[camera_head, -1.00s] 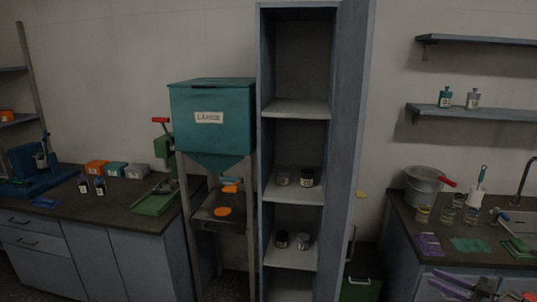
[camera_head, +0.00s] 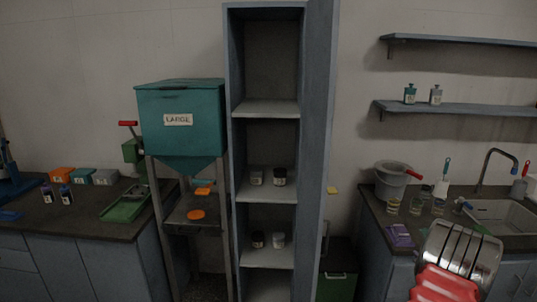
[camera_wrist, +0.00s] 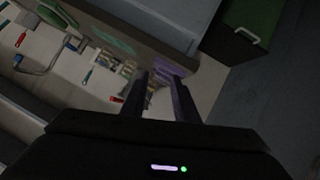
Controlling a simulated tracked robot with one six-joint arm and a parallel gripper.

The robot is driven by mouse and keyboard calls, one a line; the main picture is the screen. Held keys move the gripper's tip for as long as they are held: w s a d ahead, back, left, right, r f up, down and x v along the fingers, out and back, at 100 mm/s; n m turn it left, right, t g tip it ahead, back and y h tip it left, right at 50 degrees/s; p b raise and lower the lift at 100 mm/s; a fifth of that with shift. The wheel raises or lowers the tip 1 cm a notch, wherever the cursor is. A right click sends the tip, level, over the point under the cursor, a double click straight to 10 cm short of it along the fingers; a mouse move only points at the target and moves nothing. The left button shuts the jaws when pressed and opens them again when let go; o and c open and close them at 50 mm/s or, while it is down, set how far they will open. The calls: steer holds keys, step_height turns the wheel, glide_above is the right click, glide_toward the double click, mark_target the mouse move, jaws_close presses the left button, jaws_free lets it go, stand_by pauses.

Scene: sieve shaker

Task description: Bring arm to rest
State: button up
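My gripper (camera_wrist: 160,78) shows in the wrist view as two dark fingers, the right one with a purple tint. There is a gap between them and I see nothing held. Beyond the fingers lies the right-hand counter with its small items, seen tilted. In the head view a silver and red part of my arm stands at the lower right, in front of the right counter (camera_head: 372,222). The fingers cannot be made out in that view.
A tall open cabinet (camera_head: 236,150) stands in the middle, beside a teal hopper (camera_head: 180,135) labelled LARGE. A grey bucket (camera_head: 392,182), several jars and a sink (camera_head: 500,215) are on the right counter. A green bin (camera_head: 336,286) sits low beside the cabinet. Wall shelves (camera_head: 450,109) hang above.

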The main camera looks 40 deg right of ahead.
steer(key=w+a+r+g+y, duration=0.2)
steer(key=w+a+r, duration=0.25)
steer(key=a, duration=0.85)
steer(key=w+a+r+m+g+y, duration=0.1)
steer(key=w+a+r+g, duration=0.3)
steer(key=a, duration=0.9)
steer(key=w+a+r+y, duration=0.2)
steer(key=w+a, duration=0.3)
steer(key=a, duration=0.8)
steer(key=a+r+n+t+y, duration=0.1)
steer(key=a+r+n, duration=0.1)
steer(key=a, duration=1.2)
steer(key=s+a+r+n+t+y, duration=0.1)
steer(key=a+r+n+t+y, duration=0.1)
steer(key=a, duration=1.2)
steer(key=s+a+r+n+t+y, duration=0.1)
steer(key=a+r, duration=0.5)
steer(key=a, duration=0.8)
steer(key=shift+a+n+t+y, duration=0.3)
steer(key=shift+n+y, duration=0.3)
steer(key=shift+n, duration=0.6)
steer(key=shift+a, duration=0.1)
